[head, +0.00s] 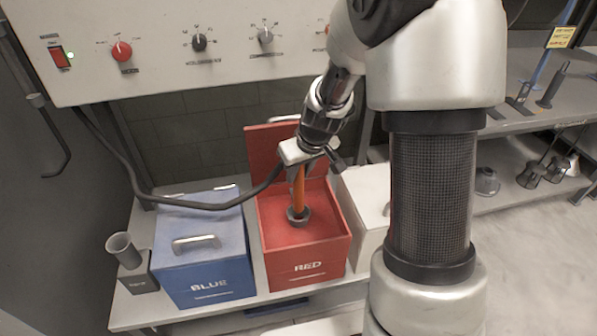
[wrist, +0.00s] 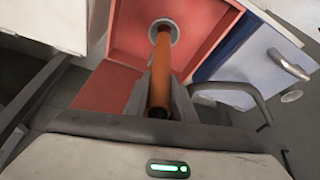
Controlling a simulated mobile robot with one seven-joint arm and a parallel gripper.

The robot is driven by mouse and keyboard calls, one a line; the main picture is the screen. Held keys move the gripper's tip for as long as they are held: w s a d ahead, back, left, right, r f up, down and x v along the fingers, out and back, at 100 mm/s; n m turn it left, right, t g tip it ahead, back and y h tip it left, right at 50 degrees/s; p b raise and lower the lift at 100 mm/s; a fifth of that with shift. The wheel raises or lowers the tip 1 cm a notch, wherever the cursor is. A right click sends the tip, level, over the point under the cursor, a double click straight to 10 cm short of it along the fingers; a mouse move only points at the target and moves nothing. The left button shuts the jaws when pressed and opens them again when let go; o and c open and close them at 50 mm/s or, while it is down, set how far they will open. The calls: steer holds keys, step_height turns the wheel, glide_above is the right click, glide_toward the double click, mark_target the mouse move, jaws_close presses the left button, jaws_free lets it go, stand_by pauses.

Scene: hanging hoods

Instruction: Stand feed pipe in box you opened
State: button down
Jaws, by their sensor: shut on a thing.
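The red box (head: 306,267), marked RED, stands open on the bench with its lid raised at the back. The orange feed pipe (head: 298,190) is upright, with its lower end at a grey ring (head: 298,216) inside the box. My gripper (head: 300,172) is shut on the upper part of the pipe, above the box. In the wrist view the pipe (wrist: 160,70) runs between my fingers to the ring (wrist: 166,28) against the red interior. I cannot tell whether the ring belongs to the pipe or box, or whether the pipe bears on the floor.
The closed blue box (head: 203,262) with a handle stands left of the red one. A white box (head: 366,205) is close on the right, partly behind my arm. A grey cup on a block (head: 123,250) is at far left. A control panel (head: 190,45) and a black cable (head: 170,198) are behind.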

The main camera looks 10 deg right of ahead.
mark_target(299, 202)
steer(key=shift+f+b, duration=2.3)
steer(key=shift+f, duration=0.35)
steer(key=shift+f+b, duration=3.2)
steer(key=shift+b, duration=0.1)
steer(key=c, duration=1.4)
jaws_free()
steer(key=shift+r, duration=0.1)
